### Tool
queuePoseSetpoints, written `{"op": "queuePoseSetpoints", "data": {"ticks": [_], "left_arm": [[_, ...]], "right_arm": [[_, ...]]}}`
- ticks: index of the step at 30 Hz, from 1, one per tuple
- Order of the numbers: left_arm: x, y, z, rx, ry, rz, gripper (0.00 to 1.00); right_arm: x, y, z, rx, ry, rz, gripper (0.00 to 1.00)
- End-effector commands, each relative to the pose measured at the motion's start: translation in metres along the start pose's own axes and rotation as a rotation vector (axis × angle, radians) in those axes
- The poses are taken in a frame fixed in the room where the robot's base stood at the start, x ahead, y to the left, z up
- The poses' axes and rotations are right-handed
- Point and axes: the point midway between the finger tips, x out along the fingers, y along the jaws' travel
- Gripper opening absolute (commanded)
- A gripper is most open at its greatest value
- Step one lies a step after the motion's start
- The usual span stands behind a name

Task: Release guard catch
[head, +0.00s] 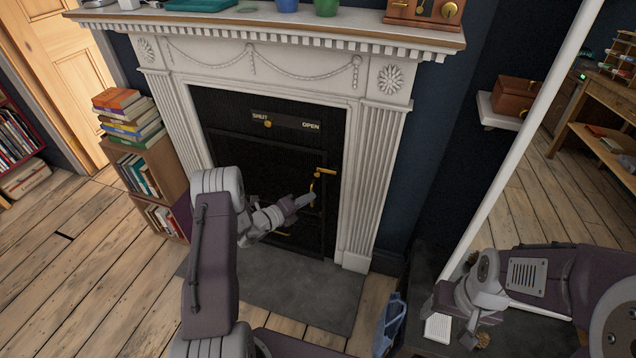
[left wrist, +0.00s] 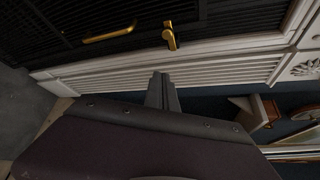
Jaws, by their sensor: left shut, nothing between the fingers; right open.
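The black fireplace guard (head: 262,170) fills the opening of the white fireplace. A brass catch (head: 326,171) sits near its right edge, its lever pointing right; it also shows in the left wrist view (left wrist: 170,36). A brass pull handle (head: 313,184) is just below left of it, seen in the left wrist view as a long bar (left wrist: 108,34). A plate marked SHUT and OPEN has a brass knob (head: 268,124) at the SHUT end. My left gripper (head: 311,196) is shut and empty, just below the catch; its fingertips (left wrist: 161,78) look apart from it. My right gripper (head: 440,306) is open at lower right.
The white mantel (head: 255,30) carries a wooden box (head: 424,12) and pots. A low bookcase (head: 150,178) stacked with books stands left of the fireplace. A blue container (head: 388,325) is on the floor near my right arm. The grey hearth (head: 285,285) is clear.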

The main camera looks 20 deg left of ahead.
Motion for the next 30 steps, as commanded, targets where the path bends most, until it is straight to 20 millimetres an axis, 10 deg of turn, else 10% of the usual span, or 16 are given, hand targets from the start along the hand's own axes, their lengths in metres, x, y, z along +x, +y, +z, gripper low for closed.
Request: {"op": "queuePoseSetpoints", "data": {"ticks": [14, 30], "left_arm": [[0.099, 0.002, -0.003, 0.003, 0.002, -0.003, 0.00], [0.081, 0.000, 0.037, 0.000, 0.001, 0.000, 0.00]], "right_arm": [[0.027, 0.001, 0.003, 0.000, 0.000, 0.000, 0.66], [0.026, 0.001, 0.003, 0.000, 0.000, 0.000, 0.66]]}}
